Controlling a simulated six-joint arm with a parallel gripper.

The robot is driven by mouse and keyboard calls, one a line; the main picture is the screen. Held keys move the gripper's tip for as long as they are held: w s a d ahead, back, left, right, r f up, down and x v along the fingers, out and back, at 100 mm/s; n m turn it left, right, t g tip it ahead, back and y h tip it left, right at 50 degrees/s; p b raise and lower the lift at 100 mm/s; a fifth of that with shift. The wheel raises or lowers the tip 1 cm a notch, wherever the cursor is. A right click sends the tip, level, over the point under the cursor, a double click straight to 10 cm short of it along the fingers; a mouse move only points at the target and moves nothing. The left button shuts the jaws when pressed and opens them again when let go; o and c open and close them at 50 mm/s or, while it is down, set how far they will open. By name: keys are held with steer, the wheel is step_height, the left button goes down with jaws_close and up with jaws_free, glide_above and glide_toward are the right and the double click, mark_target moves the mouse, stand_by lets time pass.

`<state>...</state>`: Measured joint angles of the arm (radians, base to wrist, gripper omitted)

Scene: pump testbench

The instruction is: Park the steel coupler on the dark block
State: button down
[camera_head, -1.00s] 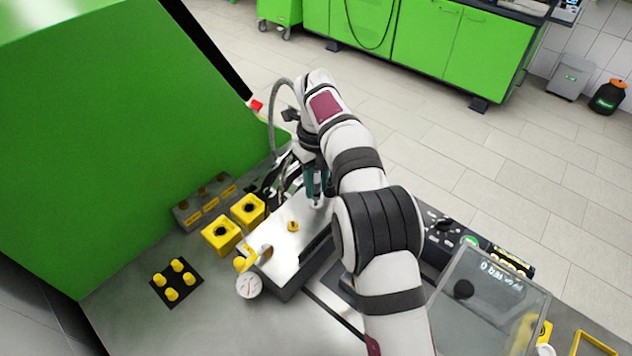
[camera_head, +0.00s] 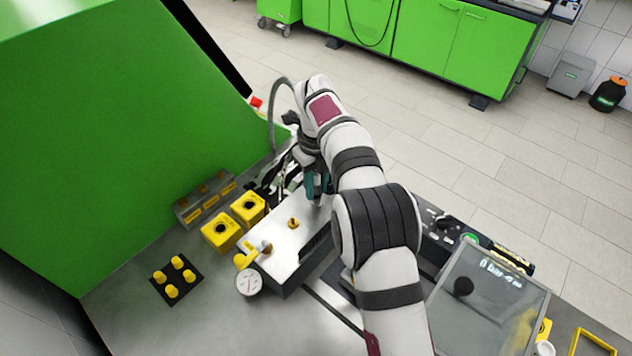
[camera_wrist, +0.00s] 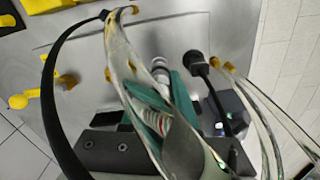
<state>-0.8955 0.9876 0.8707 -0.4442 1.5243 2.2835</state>
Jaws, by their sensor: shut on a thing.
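My gripper (camera_head: 316,191) is over the far right end of the bright metal plate (camera_head: 283,262). Its teal fingers also show in the wrist view (camera_wrist: 164,90), shut on the steel coupler (camera_wrist: 160,68), a ribbed silvery cylinder. In the head view the coupler is mostly hidden by the fingers and arm. I cannot tell whether its end touches the plate. A dark block (camera_head: 181,214) with yellow labels and brass-coloured fittings on top stands at the left, by the green housing, well apart from my gripper.
Two yellow cubes (camera_head: 221,231) with round holes stand between the dark block and the plate. A gauge (camera_head: 249,282) sits at the plate's near corner. A black pad (camera_head: 175,279) holds several yellow pegs. Clear hoses (camera_wrist: 128,70) and a black cable (camera_wrist: 50,95) loop near my gripper.

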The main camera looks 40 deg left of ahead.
steer(key=shift+f, duration=0.15)
steer(key=shift+f, duration=0.25)
steer(key=shift+f, duration=0.2)
stand_by(0.6)
steer(key=c, duration=0.6)
jaws_free()
steer(key=shift+r, duration=3.5)
